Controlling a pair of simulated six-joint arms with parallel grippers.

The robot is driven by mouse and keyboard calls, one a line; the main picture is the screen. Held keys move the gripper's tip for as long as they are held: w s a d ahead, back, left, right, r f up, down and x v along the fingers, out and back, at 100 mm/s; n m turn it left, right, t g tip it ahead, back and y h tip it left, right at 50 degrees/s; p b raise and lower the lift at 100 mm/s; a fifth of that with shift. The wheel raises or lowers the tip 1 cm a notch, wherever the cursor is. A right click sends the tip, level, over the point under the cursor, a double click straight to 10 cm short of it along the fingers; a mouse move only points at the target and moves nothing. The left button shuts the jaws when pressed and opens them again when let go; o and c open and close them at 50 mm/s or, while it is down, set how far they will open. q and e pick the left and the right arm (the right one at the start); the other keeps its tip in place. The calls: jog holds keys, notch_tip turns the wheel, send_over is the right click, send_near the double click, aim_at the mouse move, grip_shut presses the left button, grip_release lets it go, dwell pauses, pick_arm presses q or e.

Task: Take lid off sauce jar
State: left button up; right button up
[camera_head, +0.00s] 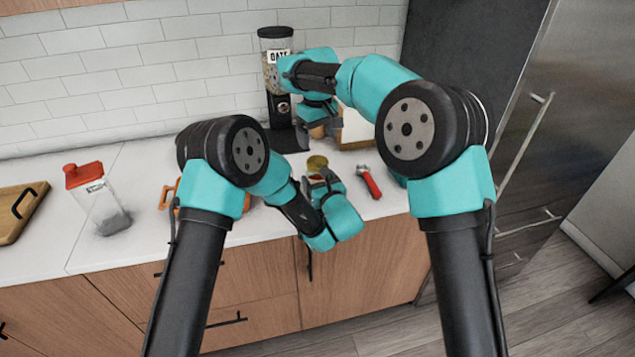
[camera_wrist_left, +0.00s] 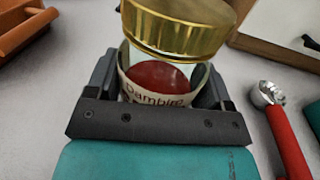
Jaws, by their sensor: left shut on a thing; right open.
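The sauce jar (camera_wrist_left: 130,88) is clear glass with a white lettered label and red sauce inside. Its gold lid (camera_wrist_left: 176,30) is at the jar's top in the left wrist view; I cannot tell whether it is seated or loose. My left gripper (camera_head: 317,180) is shut around the jar's body below the lid. My right gripper (camera_head: 322,126) is open, behind and above the jar near the oats dispenser, apart from the lid; its fingertips are partly hidden.
The oats dispenser (camera_head: 276,45) stands by the wall. A red-handled scoop (camera_head: 369,182) lies right of the jar. An orange tray (camera_wrist_left: 22,28) is to the left, largely behind my arm. A red-topped container (camera_head: 97,203) and a wooden board (camera_head: 14,228) stand farther left.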

pick_arm(q)
jog(key=c, duration=0.4)
jog(key=shift+c, duration=1.3)
pick_arm(e)
jog(key=shift+m, duration=0.4)
jog(key=m, duration=0.6)
jog(key=shift+m, duration=0.3)
jog(key=m, duration=0.3)
jog(key=shift+m, duration=0.4)
jog(key=m, duration=0.3)
jog(key=shift+m, duration=0.4)
jog(key=m, duration=0.8)
jog(key=shift+m, duration=0.4)
jog(key=m, duration=0.3)
jog(key=shift+m, duration=0.4)
jog(key=m, duration=0.4)
